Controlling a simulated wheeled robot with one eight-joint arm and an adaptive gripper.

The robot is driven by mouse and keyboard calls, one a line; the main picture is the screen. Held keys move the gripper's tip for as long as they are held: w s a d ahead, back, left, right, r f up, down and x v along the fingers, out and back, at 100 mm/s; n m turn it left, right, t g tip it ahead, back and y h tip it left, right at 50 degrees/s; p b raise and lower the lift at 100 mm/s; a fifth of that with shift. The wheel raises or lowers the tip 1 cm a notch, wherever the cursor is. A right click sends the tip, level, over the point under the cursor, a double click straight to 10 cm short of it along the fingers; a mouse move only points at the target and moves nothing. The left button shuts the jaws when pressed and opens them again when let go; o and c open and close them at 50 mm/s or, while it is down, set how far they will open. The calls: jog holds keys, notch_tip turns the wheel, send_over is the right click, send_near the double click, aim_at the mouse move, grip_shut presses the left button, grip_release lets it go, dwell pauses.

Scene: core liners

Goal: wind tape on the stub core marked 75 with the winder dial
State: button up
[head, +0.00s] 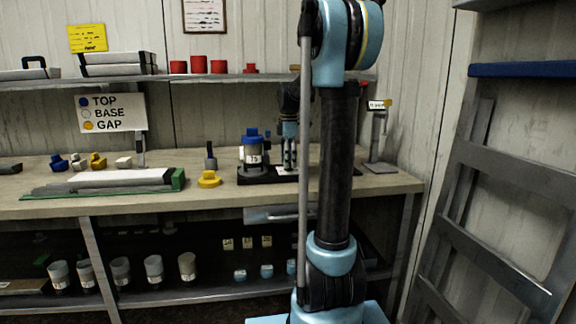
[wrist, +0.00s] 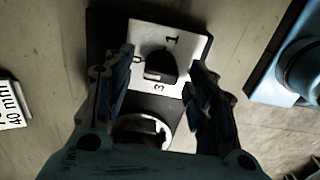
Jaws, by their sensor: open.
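The stub core marked 75 (head: 253,155) stands upright on a black base (head: 262,177) on the bench, with a blue piece (head: 253,134) on top. My gripper (head: 289,158) is just right of it, pointing down. In the wrist view a black dial knob (wrist: 160,68) sits on a white plate (wrist: 185,42) with the figures 1 and 3 visible. My open gripper (wrist: 161,75) has one finger on each side of the knob, with gaps showing. Whether the fingers are level with the knob is hard to tell. A round pale part (wrist: 142,131) is partly hidden below the plate.
A yellow piece (head: 209,179) and a long tray with a green end (head: 178,179) lie to the left. A grey stand with a small label (head: 380,140) is at the right. The sign (head: 111,113) reads TOP, BASE, GAP. Several pale cups stand on the lower shelf.

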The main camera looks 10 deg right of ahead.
jog(key=shift+f, duration=0.75)
jog(key=c, duration=1.1)
jog(key=shift+o, duration=0.3)
